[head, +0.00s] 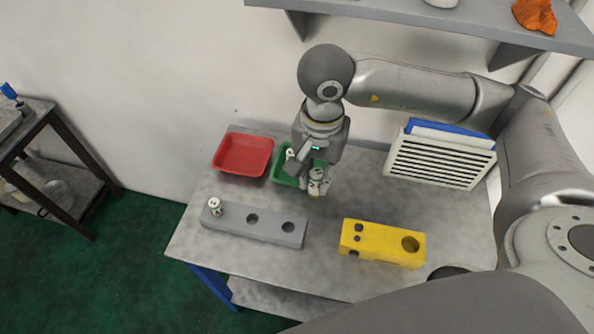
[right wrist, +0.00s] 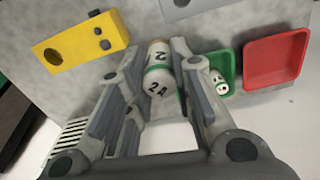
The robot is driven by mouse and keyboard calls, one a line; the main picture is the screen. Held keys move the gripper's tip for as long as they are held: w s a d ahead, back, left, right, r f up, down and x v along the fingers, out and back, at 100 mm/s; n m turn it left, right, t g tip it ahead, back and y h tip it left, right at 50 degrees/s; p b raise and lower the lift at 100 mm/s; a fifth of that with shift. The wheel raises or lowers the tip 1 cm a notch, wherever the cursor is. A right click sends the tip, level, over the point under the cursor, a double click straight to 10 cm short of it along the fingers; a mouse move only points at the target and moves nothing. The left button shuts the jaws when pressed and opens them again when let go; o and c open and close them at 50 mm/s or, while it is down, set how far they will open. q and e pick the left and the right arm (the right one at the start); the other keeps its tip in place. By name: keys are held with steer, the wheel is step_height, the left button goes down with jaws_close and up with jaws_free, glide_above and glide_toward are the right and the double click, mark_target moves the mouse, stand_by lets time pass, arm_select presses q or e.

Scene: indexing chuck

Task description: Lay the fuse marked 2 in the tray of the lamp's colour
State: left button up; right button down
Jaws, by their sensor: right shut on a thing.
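My right gripper (head: 320,188) is shut on a white fuse with a green band (right wrist: 160,70), which shows "2" and "24" in the right wrist view. It holds the fuse over the table, just right of the green tray (head: 281,174). The gripper partly hides this tray. Another small white fuse (right wrist: 218,82) is at the green tray. The red tray (head: 243,154) stands to its left and looks empty. The grey block (head: 268,230) has a fuse (head: 215,207) in its left hole and two empty holes. I cannot make out the lamp. My left gripper is not in view.
A yellow block (head: 383,248) with several holes stands at the front right. A white slatted box with a blue back (head: 440,160) stands at the back right. A shelf (head: 430,22) hangs above. The table between trays and blocks is clear.

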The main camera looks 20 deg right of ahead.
mark_target(312, 171)
steer(key=m, duration=0.4)
steer(key=m+b, duration=0.1)
steer(key=m, duration=0.1)
steer(key=shift+w+f, duration=0.3)
steer(key=shift+f, duration=0.05)
steer(key=m, duration=0.4)
steer(key=m+b, duration=0.1)
steer(key=m, duration=0.1)
steer(key=shift+w+f, duration=0.3)
steer(key=shift+w, duration=0.1)
steer(key=m, duration=0.4)
steer(key=m+b, duration=0.1)
steer(key=m, duration=0.3)
steer(key=w+f+m+b, duration=0.1)
steer(key=m, duration=0.4)
steer(key=shift+d, duration=0.15)
steer(key=shift+m, duration=0.3)
steer(key=w+d+f+p, duration=0.1)
steer(key=w+d+f, duration=0.1)
steer(key=w+f, duration=0.2)
steer(key=w+d+f+p, duration=0.1)
steer(key=w+d+f, duration=0.1)
steer(key=w+f, duration=0.2)
steer(key=w+d+f+p, duration=0.1)
steer(key=w+d+f, duration=0.2)
steer(key=w+f, duration=0.1)
steer(key=shift+w+f+p, duration=0.15)
steer(key=shift+f+p, duration=0.2)
steer(key=shift+f, duration=0.15)
